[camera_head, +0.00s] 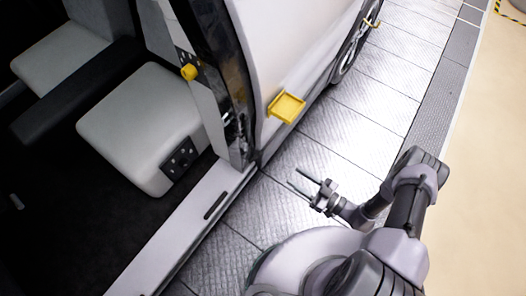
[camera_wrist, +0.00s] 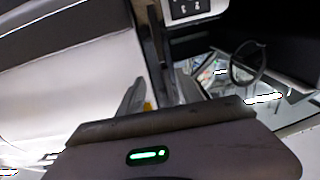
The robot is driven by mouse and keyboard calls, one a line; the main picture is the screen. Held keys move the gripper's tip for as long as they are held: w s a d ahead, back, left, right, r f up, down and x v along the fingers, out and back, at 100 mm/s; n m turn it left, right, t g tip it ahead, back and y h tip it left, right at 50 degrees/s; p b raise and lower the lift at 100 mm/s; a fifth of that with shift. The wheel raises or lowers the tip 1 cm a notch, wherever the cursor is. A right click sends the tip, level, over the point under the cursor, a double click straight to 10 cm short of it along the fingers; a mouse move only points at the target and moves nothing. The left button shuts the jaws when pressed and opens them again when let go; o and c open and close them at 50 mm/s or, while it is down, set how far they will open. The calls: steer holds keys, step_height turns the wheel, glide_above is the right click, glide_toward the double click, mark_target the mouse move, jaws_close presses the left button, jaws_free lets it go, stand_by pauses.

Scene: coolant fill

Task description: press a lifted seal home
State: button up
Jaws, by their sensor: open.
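My gripper (camera_head: 292,177) is open and empty in the head view, over the ribbed grey floor beside the vehicle. Its two thin fingers point left toward the door opening, well apart from the bodywork. In the wrist view my gripper (camera_wrist: 160,76) shows as two spread grey fingers with nothing between them touching either one. The door opening's dark pillar edge (camera_head: 213,45) runs down to the sill (camera_head: 190,222). I cannot make out a lifted stretch of seal in either view.
A yellow square tray-like piece (camera_head: 287,107) sticks out from the white body panel. A yellow knob (camera_head: 189,72) sits on the inner pillar. Pale seats (camera_head: 140,120) stand inside. The wrist view shows a steering wheel (camera_wrist: 247,62). The ribbed floor (camera_head: 375,110) is clear along the vehicle.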

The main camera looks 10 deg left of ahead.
mark_target(259, 154)
steer(key=b+x, duration=0.3)
steer(key=x, duration=1.3)
steer(key=shift+a, duration=0.45)
jaws_close()
